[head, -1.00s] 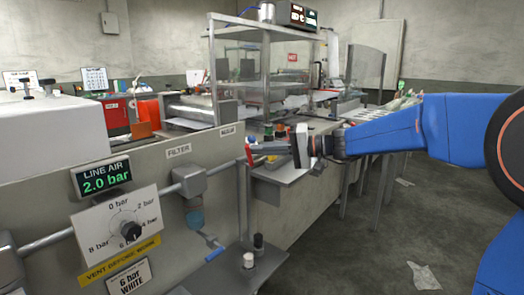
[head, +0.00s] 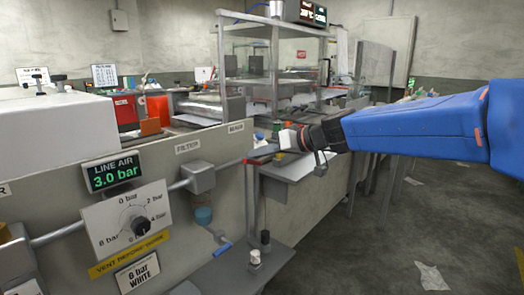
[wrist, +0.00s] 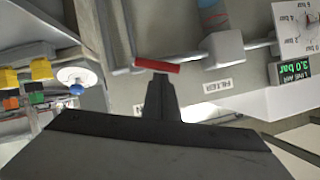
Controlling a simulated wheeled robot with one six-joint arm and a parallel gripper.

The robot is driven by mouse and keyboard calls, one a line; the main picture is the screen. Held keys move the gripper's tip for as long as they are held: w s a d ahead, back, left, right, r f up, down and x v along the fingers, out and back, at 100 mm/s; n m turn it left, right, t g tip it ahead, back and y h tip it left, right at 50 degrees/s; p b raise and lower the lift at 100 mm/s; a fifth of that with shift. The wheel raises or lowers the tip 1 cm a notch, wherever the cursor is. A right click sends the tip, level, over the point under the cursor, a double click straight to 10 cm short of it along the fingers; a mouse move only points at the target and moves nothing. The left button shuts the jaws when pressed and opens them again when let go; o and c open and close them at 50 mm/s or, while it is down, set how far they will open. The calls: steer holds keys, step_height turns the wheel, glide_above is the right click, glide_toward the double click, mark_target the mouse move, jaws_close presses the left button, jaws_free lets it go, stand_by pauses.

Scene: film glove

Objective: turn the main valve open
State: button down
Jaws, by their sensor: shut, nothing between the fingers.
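The main valve's red lever (wrist: 157,66) shows in the wrist view just beyond my fingertips, lying roughly in line with the grey pipe. My gripper (wrist: 160,80) is shut and empty, its dark fingers pointing at the lever. I cannot tell whether they touch it. In the head view my gripper (head: 263,152) is at the pipe's right end, below and right of the MAIN label (head: 236,127). The line air display (head: 113,171) reads 3.0 bar.
The filter (head: 199,178) hangs on the pipe left of the valve. A pressure dial (head: 130,218) is on the panel further left. A small shelf (head: 290,169) is below my gripper, and a framed bench (head: 275,75) stands behind. Floor at the right is open.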

steer(key=shift+s+a+f+n+t+h, duration=0.45)
steer(key=shift+s+f+n+t+h, duration=0.15)
steer(key=shift+n, duration=0.3)
steer(key=shift+f, duration=0.2)
steer(key=shift+w, duration=0.1)
steer(key=shift+w+d+f, duration=0.4)
